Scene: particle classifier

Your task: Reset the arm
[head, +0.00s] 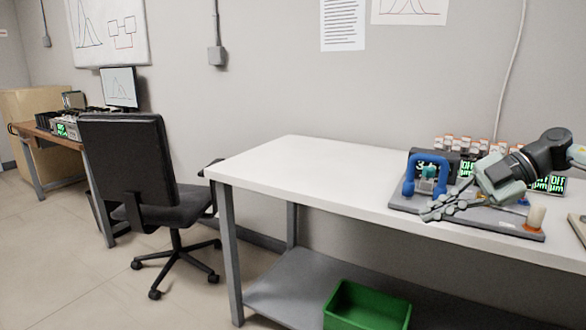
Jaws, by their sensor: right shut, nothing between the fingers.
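My right gripper (432,211) comes in from the right and is shut and empty. Its fingers point left and down over the front edge of the grey base plate (405,203) on the white table. A blue arch-shaped part (409,186) with a teal piece (429,171) stands on the plate just behind and left of the gripper. My right arm hides part of the device and its displays. My left gripper is not in view.
The white table (290,160) is bare on its left half. A green bin (365,307) sits on the lower shelf. A small pale cylinder on an orange base (535,218) stands at the plate's right end. Several orange-capped containers (465,143) line the back. A black chair (130,160) stands left.

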